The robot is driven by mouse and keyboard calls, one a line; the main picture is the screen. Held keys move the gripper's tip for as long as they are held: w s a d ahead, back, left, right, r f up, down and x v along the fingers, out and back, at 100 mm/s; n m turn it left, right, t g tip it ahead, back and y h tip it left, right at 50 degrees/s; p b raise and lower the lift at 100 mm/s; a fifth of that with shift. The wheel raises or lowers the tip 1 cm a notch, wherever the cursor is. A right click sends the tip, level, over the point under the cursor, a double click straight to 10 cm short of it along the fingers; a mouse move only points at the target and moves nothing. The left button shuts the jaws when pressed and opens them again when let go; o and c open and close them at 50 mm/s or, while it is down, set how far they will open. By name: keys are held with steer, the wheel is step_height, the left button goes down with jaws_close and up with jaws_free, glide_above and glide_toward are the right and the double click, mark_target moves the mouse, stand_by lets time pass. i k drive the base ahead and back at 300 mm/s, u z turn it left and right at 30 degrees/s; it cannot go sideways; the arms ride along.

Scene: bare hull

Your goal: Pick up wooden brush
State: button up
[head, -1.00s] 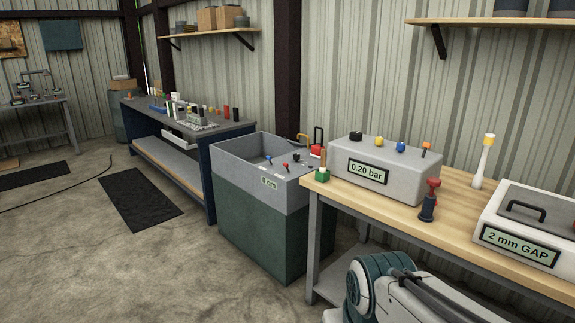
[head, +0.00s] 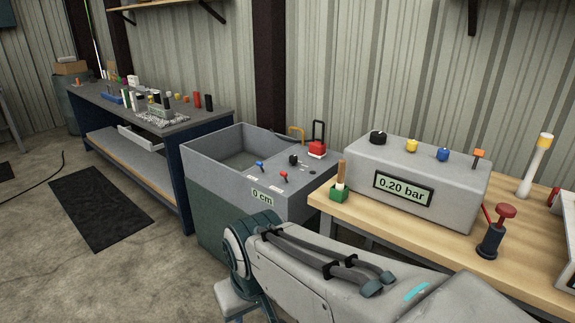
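The holder is at the left corner of the light wooden bench (head: 440,222), beside the grey box reading 0.20 bar (head: 440,164). My arm crosses the lower middle of the head view, in front of the bench. My gripper is not in view.
A grey sink (head: 222,141) with a 0 cm display stands left of the bench. A dark red-topped pump (head: 493,234) and a pale post (head: 533,172) stand on the bench at right. A blue workbench (head: 205,134) holds several items. Floor at left is open around a black mat (head: 98,207).

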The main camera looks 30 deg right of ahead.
mark_target(340, 185)
steer(key=z, duration=0.6)
steer(key=i, duration=1.2)
steer(key=z, duration=1.05)
steer(key=i, duration=0.2)
steer(key=z, duration=0.1)
